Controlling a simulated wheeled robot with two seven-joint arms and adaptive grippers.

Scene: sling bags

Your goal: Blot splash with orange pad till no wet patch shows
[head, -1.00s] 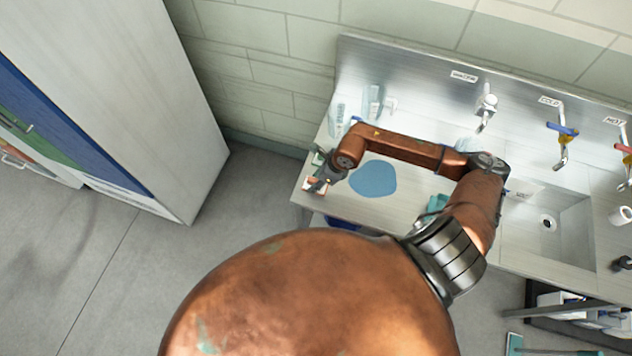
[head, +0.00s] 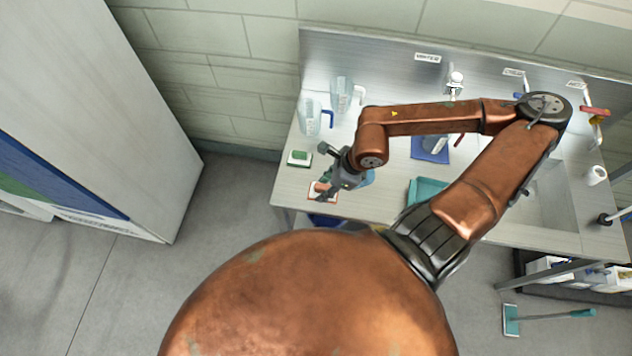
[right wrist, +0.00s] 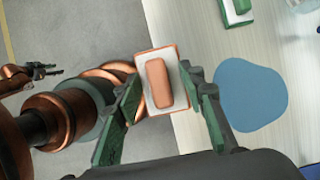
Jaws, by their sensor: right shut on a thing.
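The orange pad (head: 319,192), a white block with an orange handle and orange underside, is at the counter's front left. My right gripper (head: 328,186) is over it; in the right wrist view its green fingers are shut on the pad (right wrist: 158,84) from both sides. I cannot tell whether the pad touches the counter. The splash is a flat blue wet patch (right wrist: 251,95), apart from the pad in that view. In the head view my right arm hides most of the splash (head: 368,179). My left gripper (right wrist: 35,72) shows small at the wrist view's left edge, its jaw opening unclear.
A green-and-white pad (head: 299,158) lies behind the orange one. Clear jugs (head: 342,93) stand at the back left. A teal tray (head: 427,190) and a blue cloth-like square (head: 428,152) lie to the right, before the sink (head: 553,200). The counter's left edge is close.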

